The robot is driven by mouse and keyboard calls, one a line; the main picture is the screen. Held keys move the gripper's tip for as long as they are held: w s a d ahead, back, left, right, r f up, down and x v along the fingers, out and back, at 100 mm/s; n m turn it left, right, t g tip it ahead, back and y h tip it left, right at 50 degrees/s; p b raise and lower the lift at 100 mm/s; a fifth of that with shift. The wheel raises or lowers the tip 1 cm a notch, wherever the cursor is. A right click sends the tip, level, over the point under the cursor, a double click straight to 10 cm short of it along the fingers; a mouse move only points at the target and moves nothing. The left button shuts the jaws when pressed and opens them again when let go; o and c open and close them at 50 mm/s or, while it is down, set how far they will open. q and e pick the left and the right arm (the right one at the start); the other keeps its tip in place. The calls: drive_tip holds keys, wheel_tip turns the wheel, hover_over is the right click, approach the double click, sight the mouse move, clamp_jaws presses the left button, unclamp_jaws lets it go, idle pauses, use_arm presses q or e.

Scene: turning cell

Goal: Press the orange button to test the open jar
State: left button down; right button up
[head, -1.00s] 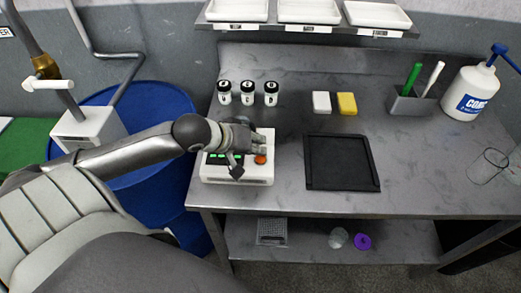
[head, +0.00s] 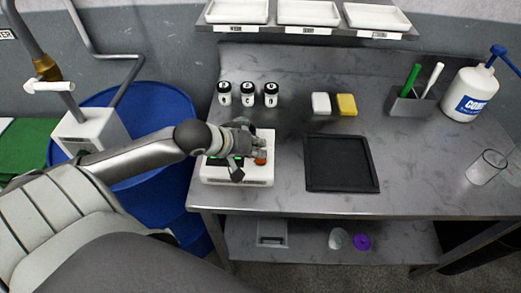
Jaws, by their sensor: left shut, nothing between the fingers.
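The white tester box (head: 232,177) stands at the left of the steel bench. Its orange button (head: 261,161) shows at the right of its top, partly covered by my fingers. My left gripper (head: 260,151) is shut and empty over the box, its fingertips at the button; I cannot tell whether they touch it. Green lights on the box are partly hidden by the gripper. A clear jar (head: 338,238) is on the lower shelf near a purple lid (head: 362,242); I cannot tell which jar is the open one. My right gripper is out of view.
Several small black-capped jars (head: 247,94) stand behind the box. A black mat (head: 341,163) lies to its right. A blue drum (head: 165,103) stands left of the bench.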

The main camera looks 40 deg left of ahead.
use_arm(q)
drive_tip(key=shift+f, duration=0.4)
idle(0.6)
drive_tip(key=shift+r+p, duration=0.8)
drive_tip(key=shift+p, duration=0.55)
wheel_tip(320, 180, up, 5)
drive_tip(key=p, duration=0.6)
drive_tip(key=shift+r, duration=0.1)
